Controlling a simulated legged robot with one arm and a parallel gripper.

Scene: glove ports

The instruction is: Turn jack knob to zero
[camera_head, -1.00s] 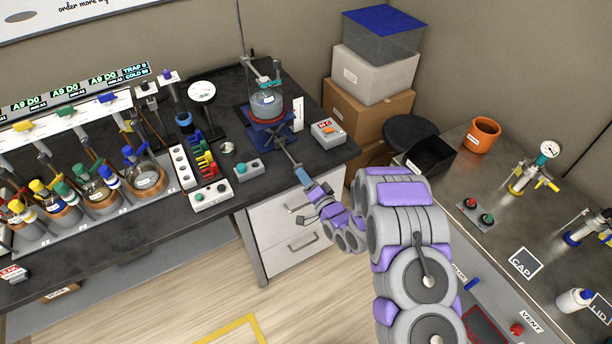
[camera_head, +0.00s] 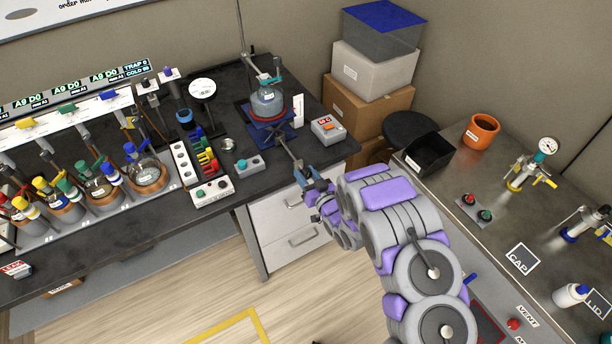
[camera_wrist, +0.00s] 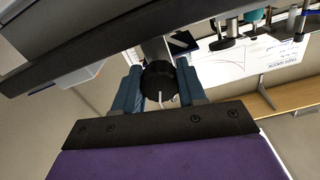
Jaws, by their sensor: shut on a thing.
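The blue lab jack (camera_head: 272,130) stands on the dark bench, with a glass flask on a red-rimmed support on top. A grey rod (camera_head: 287,150) runs from the jack forward over the bench edge to my gripper (camera_head: 305,176). In the wrist view, the round black jack knob (camera_wrist: 157,77) sits between the two blue fingers of my gripper (camera_wrist: 159,88). The fingers are shut on its sides. A pale line shows on the knob's near face, with a pale curved piece beside it. No zero mark is legible. In the head view the fingers largely hide the knob.
A small box with a teal button (camera_head: 247,166) and a grey box with a red display (camera_head: 327,129) flank the rod on the bench. Drawers (camera_head: 285,217) lie below my gripper. A metal bench (camera_head: 480,190) with pots and valves stands at right.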

